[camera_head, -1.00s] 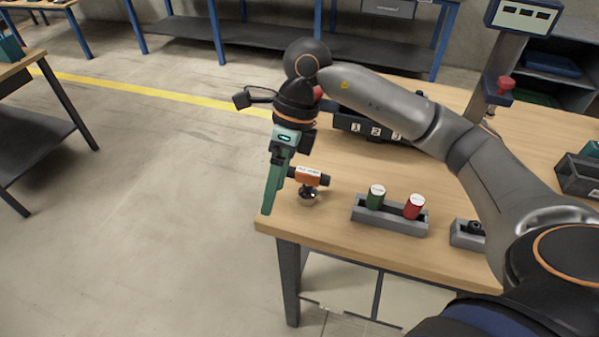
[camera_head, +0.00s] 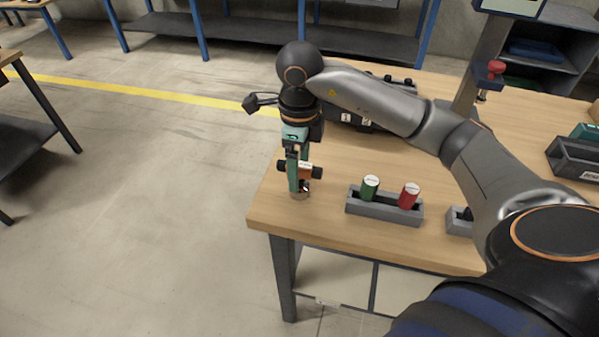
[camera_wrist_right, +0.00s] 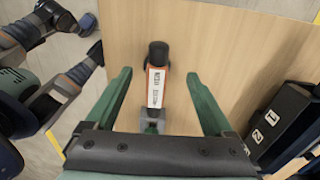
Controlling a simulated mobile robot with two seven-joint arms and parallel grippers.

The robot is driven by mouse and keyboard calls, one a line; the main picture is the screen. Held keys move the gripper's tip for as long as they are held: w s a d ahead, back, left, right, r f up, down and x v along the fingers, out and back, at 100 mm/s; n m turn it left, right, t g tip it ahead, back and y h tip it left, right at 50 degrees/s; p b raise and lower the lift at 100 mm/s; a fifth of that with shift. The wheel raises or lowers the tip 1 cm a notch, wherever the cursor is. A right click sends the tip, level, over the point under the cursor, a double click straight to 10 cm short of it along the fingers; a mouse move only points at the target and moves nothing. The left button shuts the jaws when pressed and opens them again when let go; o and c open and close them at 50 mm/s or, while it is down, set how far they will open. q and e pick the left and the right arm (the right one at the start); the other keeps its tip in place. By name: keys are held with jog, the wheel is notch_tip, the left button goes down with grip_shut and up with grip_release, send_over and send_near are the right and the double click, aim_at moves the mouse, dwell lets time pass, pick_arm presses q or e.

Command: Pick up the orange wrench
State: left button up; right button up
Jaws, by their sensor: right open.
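The orange wrench (camera_head: 305,171), an orange tool with a white label and black ends, is near the left edge of the wooden table (camera_head: 262,215). My right gripper (camera_head: 298,186) points down at it, and its green fingers partly hide it in the head view. In the right wrist view, the wrench (camera_wrist_right: 156,86) lies between the two fingers of my right gripper (camera_wrist_right: 158,74), with a visible gap on each side. The right gripper is open and holds nothing. My left gripper is not in view.
A grey holder (camera_head: 384,212) with a green cylinder (camera_head: 370,187) and a red cylinder (camera_head: 409,195) stands right of the wrench. Bare table surrounds the wrench.

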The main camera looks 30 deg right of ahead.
aim_at(300, 186)
jog(key=f, duration=0.4)
jog(key=shift+s+a+f, duration=0.15)
jog(key=shift+s+f, duration=0.05)
jog(key=shift+f, duration=0.05)
grip_shut()
dwell(0.4)
